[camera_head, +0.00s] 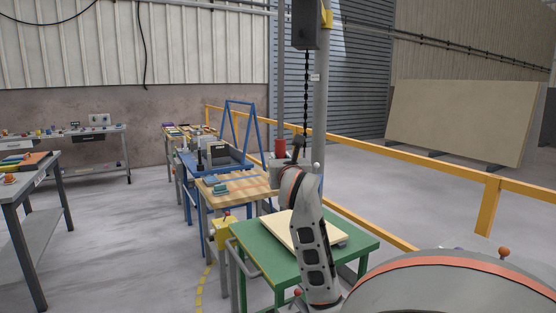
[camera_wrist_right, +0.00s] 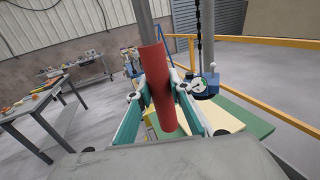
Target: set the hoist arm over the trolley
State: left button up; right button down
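The hoist's dark box (camera_head: 305,25) hangs at the top centre, with a black chain (camera_head: 306,95) running down from it. Its overhead arm is mostly out of view. A grey rod with a red grip (camera_head: 280,147) hangs left of the chain. In the right wrist view the red grip (camera_wrist_right: 158,85) stands between the fingers of my right gripper (camera_wrist_right: 160,82), which appear closed against its sides. A blue device with a dial (camera_wrist_right: 205,86) is at the chain's lower end. A blue A-frame (camera_head: 240,125) stands behind, possibly the trolley. My left gripper is out of view.
A green table (camera_head: 355,240) with a pale board (camera_head: 280,226) stands below my right arm. A wooden bench (camera_head: 255,185) is behind it. A yellow rail (camera_head: 380,160) runs along the right, with a large slab (camera_head: 460,120) beyond. Floor left of centre is clear.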

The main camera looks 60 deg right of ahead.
jog(key=c, duration=1.8)
grip_release()
jog(key=shift+s+d, duration=0.4)
jog(key=shift+s, duration=0.15)
jog(key=shift+s+r, duration=0.1)
jog(key=shift+s, duration=0.05)
jog(key=shift+a, duration=0.1)
jog(key=v, duration=0.7)
jog(key=shift+a, duration=0.2)
